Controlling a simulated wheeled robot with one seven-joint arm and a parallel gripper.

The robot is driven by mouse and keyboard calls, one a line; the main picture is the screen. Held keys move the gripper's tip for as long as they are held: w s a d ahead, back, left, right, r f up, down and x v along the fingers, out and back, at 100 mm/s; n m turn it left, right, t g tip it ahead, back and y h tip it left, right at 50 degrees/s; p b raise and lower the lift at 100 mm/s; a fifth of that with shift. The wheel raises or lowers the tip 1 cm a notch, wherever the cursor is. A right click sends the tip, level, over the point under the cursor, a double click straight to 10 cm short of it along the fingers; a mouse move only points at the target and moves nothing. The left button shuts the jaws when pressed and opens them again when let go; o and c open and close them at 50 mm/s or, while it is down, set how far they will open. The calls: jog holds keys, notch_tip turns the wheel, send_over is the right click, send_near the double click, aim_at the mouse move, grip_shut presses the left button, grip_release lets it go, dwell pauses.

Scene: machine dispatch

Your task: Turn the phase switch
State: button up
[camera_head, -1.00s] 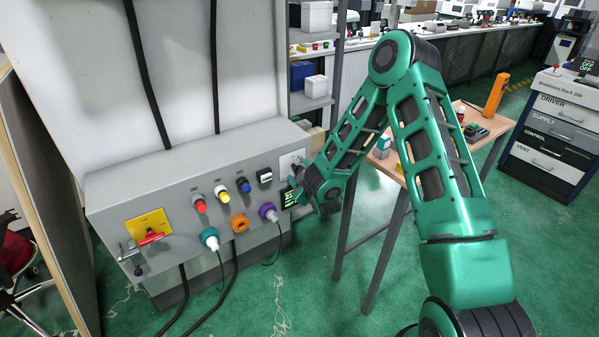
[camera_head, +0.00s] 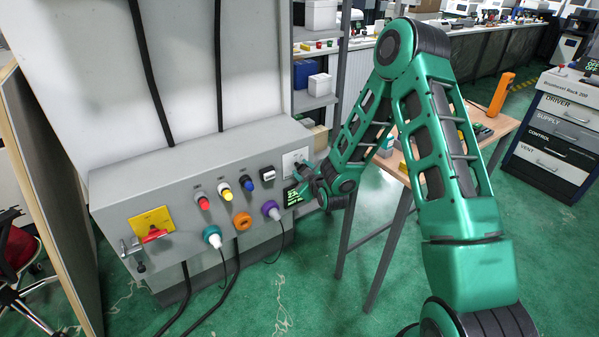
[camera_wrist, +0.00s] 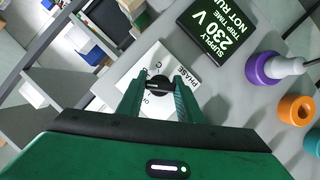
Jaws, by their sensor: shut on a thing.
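The phase switch is a black knob (camera_wrist: 157,82) on a white plate marked PHASE (camera_wrist: 190,73). The plate also shows in the head view (camera_head: 294,158) at the right end of the grey panel's sloping face. My gripper (camera_wrist: 159,93) is shut on the knob, with one green finger on each side of it. In the head view my gripper (camera_head: 306,175) is at the plate and the knob itself is hidden behind it. Part of the plate's lettering is covered by the fingers.
A dark display reading 230 V (camera_wrist: 217,39) sits beside the plate. A purple plug (camera_head: 271,209), an orange socket (camera_head: 241,222) and several coloured buttons are to the left on the panel. A wooden table (camera_head: 497,130) stands right of my arm.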

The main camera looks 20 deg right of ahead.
jog(key=m, duration=0.1)
jog(key=m+g+y, duration=0.1)
jog(key=m, duration=0.1)
jog(key=shift+s+d+f+y, duration=0.1)
jog(key=shift+d+y, duration=0.1)
jog(key=shift+y, duration=0.1)
jog(key=shift+a+m+g+y, duration=0.1)
jog(key=shift+m+g+y, duration=0.2)
jog(key=shift+m+y, duration=0.55)
jog(key=o, duration=1.1)
jog(key=v, duration=1)
jog(key=shift+s, duration=0.25)
